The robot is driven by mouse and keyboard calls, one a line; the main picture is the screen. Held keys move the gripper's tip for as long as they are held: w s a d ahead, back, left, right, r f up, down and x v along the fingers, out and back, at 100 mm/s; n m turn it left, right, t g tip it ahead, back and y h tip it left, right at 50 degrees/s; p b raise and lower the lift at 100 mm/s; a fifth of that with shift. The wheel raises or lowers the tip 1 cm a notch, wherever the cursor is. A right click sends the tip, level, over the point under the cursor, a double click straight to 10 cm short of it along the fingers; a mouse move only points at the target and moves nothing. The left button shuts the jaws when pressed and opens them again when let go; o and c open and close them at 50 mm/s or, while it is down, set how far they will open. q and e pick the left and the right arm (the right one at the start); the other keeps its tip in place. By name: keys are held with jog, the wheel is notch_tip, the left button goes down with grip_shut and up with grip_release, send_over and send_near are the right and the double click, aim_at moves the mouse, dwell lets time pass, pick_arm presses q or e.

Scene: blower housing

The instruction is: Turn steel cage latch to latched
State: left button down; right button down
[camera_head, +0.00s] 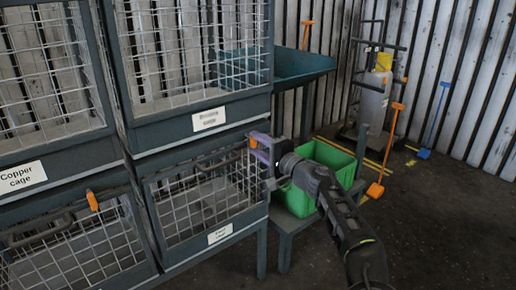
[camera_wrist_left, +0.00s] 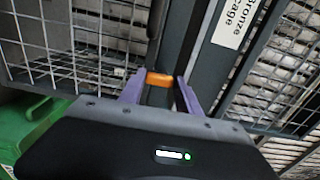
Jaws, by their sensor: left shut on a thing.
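The steel cage (camera_head: 205,200) is the lower right wire cage, with a small white label too blurred to read surely. Its latch has an orange grip (camera_head: 253,142) at the upper right corner of the door frame. My left gripper (camera_head: 262,152) is at that corner, with its purple fingers closed around the latch. In the left wrist view the orange latch grip (camera_wrist_left: 160,79) sits between the two purple fingertips, against the dark frame post. The fingers hide part of the latch, so its exact turn is hard to tell. My right gripper is not in view.
A lower left cage has its own orange latch grip (camera_head: 92,200). The Bronze cage label (camera_head: 209,119) is above, the Copper cage label (camera_head: 22,177) to the left. A green bin (camera_head: 325,160) stands close behind my left gripper. Open floor lies at the right.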

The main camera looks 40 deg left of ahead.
pick_arm(q)
jog(key=shift+f, duration=0.1)
jog(key=c, duration=0.8)
grip_release()
jog(key=shift+c, duration=0.2)
jog(key=p+v, duration=0.1)
jog(key=v, duration=0.6)
jog(key=shift+d, duration=0.4)
jog(key=shift+s, duration=0.1)
